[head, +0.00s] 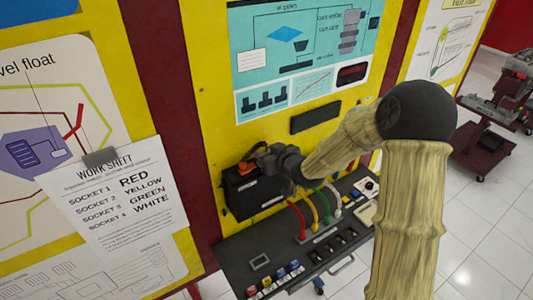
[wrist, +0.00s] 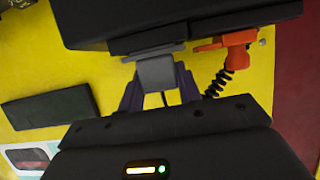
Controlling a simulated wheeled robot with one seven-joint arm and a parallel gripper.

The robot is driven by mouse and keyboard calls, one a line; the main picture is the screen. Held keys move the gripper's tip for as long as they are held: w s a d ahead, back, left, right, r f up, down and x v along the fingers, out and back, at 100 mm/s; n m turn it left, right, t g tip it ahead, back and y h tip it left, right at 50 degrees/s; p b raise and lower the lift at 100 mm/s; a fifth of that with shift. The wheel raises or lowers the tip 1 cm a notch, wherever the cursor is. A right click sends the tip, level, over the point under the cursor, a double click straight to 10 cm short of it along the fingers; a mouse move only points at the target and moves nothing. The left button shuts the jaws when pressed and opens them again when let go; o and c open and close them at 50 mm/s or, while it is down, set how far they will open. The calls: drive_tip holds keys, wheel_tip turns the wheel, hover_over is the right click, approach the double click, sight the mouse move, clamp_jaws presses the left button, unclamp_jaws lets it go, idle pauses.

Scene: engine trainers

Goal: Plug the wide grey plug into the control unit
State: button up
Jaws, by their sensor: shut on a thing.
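The control unit is a black box (head: 252,192) on the yellow panel; its dark edge fills the top of the wrist view (wrist: 180,20). The wide grey plug (wrist: 160,72) sits between the purple-grey fingers of my gripper (wrist: 160,88), which is shut on it. The plug's far end is right at a dark socket strip on the unit's edge. I cannot tell whether it is inside or only against it. In the head view, my gripper (head: 264,158) is at the unit's upper side and hides the plug.
An orange plug (wrist: 232,45) with a coiled black cord is on the unit just right of the grey plug. Red, yellow, green and white leads (head: 322,208) rise from a dark console (head: 235,250) below. A black block (head: 315,117) is on the panel above.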

drive_tip(key=o, duration=0.8)
drive_tip(key=shift+c, duration=0.2)
drive_tip(key=v, duration=0.2)
drive_tip(key=p+v, duration=0.1)
drive_tip(key=v, duration=0.2)
drive_tip(key=shift+w+r, duration=0.15)
drive_tip(key=shift+r, duration=0.25)
drive_tip(key=shift+r+p, duration=0.1)
drive_tip(key=shift+p, duration=0.25)
wheel_tip(320, 180, up, 4)
drive_tip(key=p, duration=0.3)
drive_tip(key=shift+r, duration=0.1)
drive_tip(key=shift+o, duration=0.2)
